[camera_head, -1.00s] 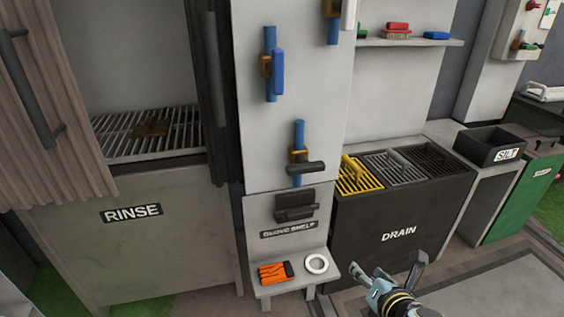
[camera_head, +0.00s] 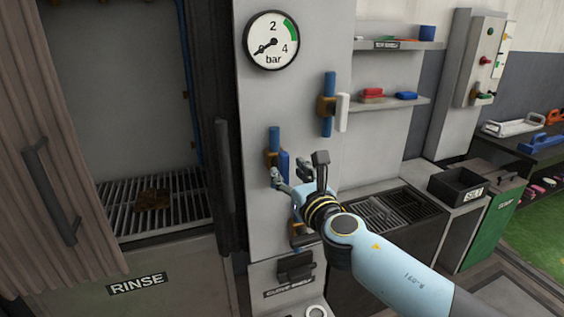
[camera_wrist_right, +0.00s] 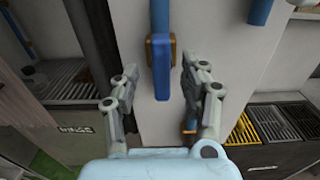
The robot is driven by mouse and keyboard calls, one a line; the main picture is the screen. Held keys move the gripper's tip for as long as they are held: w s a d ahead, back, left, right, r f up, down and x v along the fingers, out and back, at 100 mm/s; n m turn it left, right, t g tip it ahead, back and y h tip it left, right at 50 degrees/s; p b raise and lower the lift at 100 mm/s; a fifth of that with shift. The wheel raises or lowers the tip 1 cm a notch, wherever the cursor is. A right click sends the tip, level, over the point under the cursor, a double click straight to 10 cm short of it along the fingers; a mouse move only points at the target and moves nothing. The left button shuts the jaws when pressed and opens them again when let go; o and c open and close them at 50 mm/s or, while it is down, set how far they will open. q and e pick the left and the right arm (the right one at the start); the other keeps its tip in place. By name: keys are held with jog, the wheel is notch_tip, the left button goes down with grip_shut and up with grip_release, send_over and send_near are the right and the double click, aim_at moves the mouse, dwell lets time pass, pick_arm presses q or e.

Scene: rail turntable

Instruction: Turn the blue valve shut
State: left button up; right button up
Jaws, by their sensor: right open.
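The blue valve has a blue lever handle (camera_wrist_right: 161,68) on a brass body, set on a blue pipe on the white panel. The handle hangs upright, in line with the pipe. In the head view the blue handle (camera_head: 284,165) shows just behind my right gripper (camera_head: 297,178). In the right wrist view my right gripper (camera_wrist_right: 158,85) is open, with one finger on each side of the handle and gaps to both. I cannot tell how far the fingertips are from it in depth. My left gripper is out of view.
A white-handled valve (camera_head: 341,112) is up and right of the blue one. A dark-handled valve (camera_head: 300,240) sits below, partly behind my arm. A pressure gauge (camera_head: 271,40) is above. The rinse cabinet (camera_head: 140,283) stands left, the drain unit (camera_head: 430,205) right.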

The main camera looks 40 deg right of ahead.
aim_at(286, 168)
jog(key=x, duration=0.4)
jog(key=shift+w, duration=0.1)
jog(key=shift+d, duration=0.1)
grip_shut()
